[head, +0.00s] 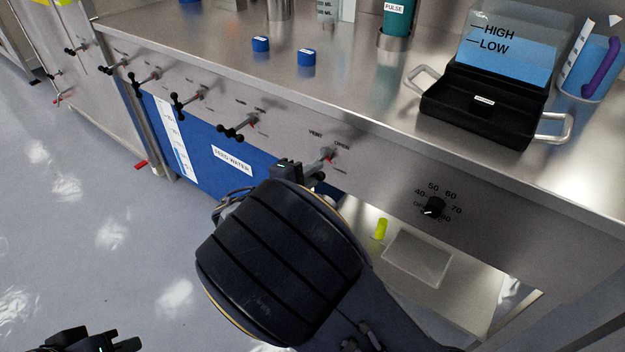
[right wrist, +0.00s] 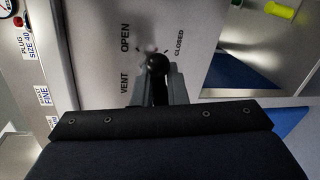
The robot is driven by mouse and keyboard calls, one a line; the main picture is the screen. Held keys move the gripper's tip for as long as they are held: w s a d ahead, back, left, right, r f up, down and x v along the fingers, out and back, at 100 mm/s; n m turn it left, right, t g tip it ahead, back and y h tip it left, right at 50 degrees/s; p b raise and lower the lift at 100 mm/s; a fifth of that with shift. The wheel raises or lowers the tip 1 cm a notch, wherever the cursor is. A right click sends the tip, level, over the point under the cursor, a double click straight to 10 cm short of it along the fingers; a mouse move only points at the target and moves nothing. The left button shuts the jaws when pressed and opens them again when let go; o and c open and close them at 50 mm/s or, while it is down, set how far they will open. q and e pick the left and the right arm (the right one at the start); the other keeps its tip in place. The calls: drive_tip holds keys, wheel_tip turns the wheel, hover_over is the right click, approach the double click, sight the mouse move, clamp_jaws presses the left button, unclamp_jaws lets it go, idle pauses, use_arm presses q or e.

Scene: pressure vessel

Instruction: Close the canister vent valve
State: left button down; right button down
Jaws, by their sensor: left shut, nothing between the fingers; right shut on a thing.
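The vent valve (head: 327,154) is on the steel front panel in the head view, beside the printed words VENT and OPEN. In the right wrist view its black ball-ended handle (right wrist: 157,63) stands between the words OPEN and CLOSED. My right gripper (head: 308,173) is shut on this handle, with the grey fingers (right wrist: 158,88) on both sides of it. My right wrist hides part of the panel below the valve. I cannot tell exactly which mark the handle points to. My left gripper (head: 118,346) is shut and empty at the lower left, far from the panel.
Several similar black-handled valves, one of them here (head: 238,127), line the panel to the left. A black tray with metal handles (head: 478,118) stands on the bench above.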

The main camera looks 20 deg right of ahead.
drive_tip(key=shift+a+f+m+t+y+b, duration=0.1)
drive_tip(key=shift+f+m+t+y+b, duration=0.25)
drive_tip(key=shift+m+b, duration=0.75)
drive_tip(key=c, duration=1.6)
unclamp_jaws()
drive_tip(key=shift+r, duration=0.1)
drive_tip(key=shift+o, duration=0.2)
